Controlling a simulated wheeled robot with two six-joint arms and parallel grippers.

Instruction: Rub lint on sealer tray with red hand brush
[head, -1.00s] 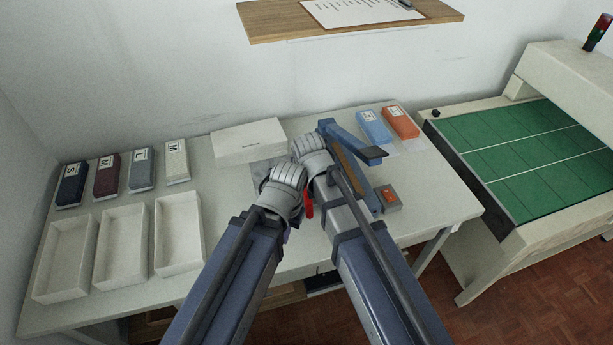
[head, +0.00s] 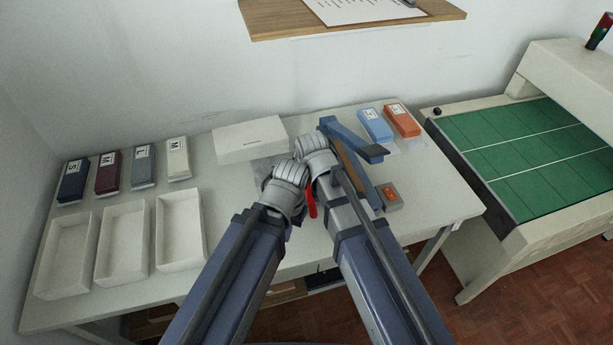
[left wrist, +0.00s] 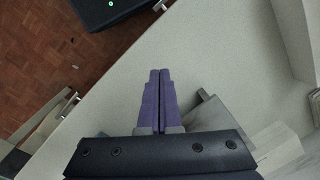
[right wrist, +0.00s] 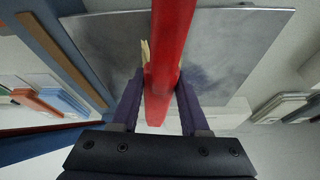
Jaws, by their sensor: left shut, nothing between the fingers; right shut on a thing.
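The red hand brush (right wrist: 168,50) is held between the fingers of my right gripper (right wrist: 160,85), which is shut on its handle. In the head view a bit of the red brush (head: 312,204) shows between my wrists. The grey metal sealer tray (right wrist: 110,45) lies beneath the brush, with darker smudges (right wrist: 208,78) on it; I cannot tell whether the bristles touch. In the head view only part of the tray (head: 262,169) shows beside my left wrist. My left gripper (left wrist: 160,73) is shut and empty above the table, near its front edge.
The blue sealer (head: 338,135) stands close to my right arm, with a red-button box (head: 389,196) beside it. Empty white trays (head: 180,228) and labelled stacks (head: 109,174) are at left. A white box (head: 248,139) stands behind. A green-belted machine (head: 540,150) is at right.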

